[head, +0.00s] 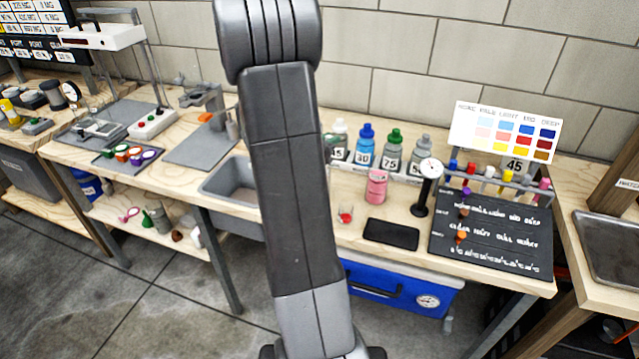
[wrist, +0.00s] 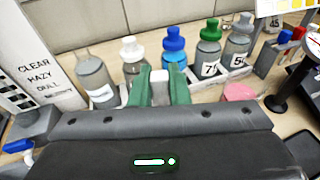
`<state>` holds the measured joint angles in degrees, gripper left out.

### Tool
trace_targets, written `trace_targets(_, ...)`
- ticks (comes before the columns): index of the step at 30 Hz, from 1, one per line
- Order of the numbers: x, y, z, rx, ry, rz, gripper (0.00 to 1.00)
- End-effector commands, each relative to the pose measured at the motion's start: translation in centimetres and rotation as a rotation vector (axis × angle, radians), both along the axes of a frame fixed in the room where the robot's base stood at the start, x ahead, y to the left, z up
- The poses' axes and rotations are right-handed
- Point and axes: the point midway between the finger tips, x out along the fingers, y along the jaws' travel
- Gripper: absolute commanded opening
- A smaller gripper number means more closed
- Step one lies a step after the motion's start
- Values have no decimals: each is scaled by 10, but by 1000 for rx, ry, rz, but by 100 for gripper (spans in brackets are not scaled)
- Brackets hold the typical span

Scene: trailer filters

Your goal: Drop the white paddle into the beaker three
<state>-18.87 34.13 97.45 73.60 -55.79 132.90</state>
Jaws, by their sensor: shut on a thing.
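My gripper (wrist: 160,88) shows in the wrist view with its two green fingers closed on a small white piece (wrist: 159,94), which looks like the white paddle. Only part of this piece shows between the fingers. It is in front of the row of capped bottles, apart from the pink container on the right. In the head view my arm hides the gripper and the paddle. I cannot make out a beaker marked three in either view. A pink container (head: 376,187) stands on the bench in the head view, and part of it shows in the wrist view (wrist: 239,92).
A blue-capped bottle (head: 364,147), a green-capped bottle (head: 391,152) and a grey-capped bottle (head: 420,156) stand along the back.

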Motion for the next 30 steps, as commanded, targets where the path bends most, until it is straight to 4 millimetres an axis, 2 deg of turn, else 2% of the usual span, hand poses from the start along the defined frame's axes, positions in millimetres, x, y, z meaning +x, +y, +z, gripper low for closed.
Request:
trace_targets(8, 0, 0, -1, 1, -1, 0, 0)
trace_targets(9, 0, 0, -1, 1, -1, 0, 21)
trace_targets(12, 0, 0, -1, 1, -1, 0, 41)
trace_targets(23, -3, 2, 0, 1, -1, 1, 41)
trace_targets(26, -12, 9, 1, 1, -1, 3, 41)
trace_targets(30, -35, 26, 6, 2, -3, 5, 41)
